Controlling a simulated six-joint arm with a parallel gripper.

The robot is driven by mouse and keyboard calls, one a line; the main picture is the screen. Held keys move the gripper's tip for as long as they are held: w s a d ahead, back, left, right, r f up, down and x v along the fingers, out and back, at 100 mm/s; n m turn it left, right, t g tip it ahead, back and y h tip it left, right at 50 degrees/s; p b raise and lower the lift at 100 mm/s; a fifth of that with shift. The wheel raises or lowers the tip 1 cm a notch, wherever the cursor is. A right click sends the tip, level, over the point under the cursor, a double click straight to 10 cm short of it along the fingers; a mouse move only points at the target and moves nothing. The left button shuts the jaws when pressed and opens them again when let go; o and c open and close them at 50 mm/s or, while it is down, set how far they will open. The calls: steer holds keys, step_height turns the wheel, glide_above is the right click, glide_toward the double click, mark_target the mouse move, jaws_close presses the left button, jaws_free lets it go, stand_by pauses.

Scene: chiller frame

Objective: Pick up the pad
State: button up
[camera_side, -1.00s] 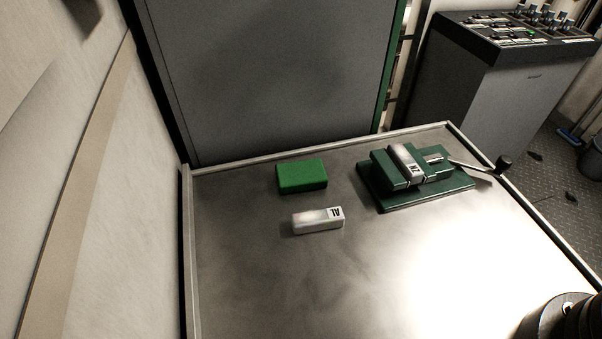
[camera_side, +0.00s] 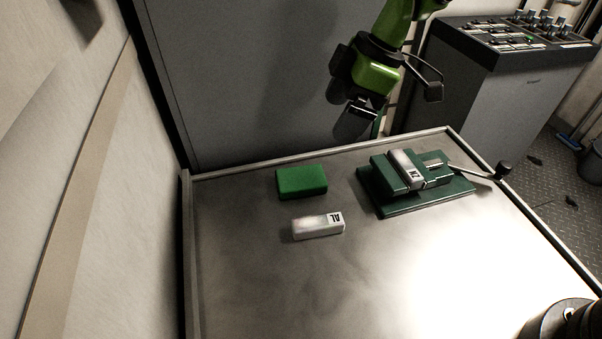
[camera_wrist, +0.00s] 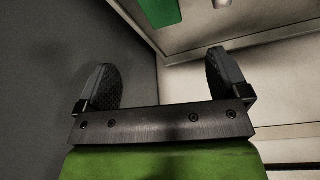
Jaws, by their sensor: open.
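The pad appears to be the green rectangular block (camera_side: 302,181), lying flat on the metal table in the side view. Part of a green thing, likely the same pad (camera_wrist: 160,10), shows at the top of the wrist view, cut off by the frame edge. My gripper (camera_side: 352,122) hangs above the far edge of the table, up and to the right of the pad and apart from it. In the wrist view my gripper's two dark fingers (camera_wrist: 163,85) stand wide apart with nothing between them.
A white block marked AL (camera_side: 318,225) lies in front of the pad. A green vise (camera_side: 415,183) clamps a similar block to the right, its handle (camera_side: 475,170) sticking out. A grey control cabinet (camera_side: 510,80) stands behind right.

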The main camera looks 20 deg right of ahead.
steer(key=n, duration=0.2)
glide_above(303, 177)
steer(key=d, duration=0.3)
steer(key=shift+g, duration=0.3)
steer(key=f, duration=0.8)
steer(key=shift+s+a+f, duration=0.15)
steer(key=shift+s+a, duration=0.1)
steer(key=shift+s, duration=0.15)
steer(key=shift+w+x, duration=0.2)
steer(key=shift+x, duration=0.7)
steer(key=shift+w+x, duration=0.2)
steer(key=shift+x, duration=1.8)
steer(key=c, duration=1)
step_height(303, 177, up, 10)
steer(key=shift+r, duration=0.1)
steer(key=shift+o, duration=0.3)
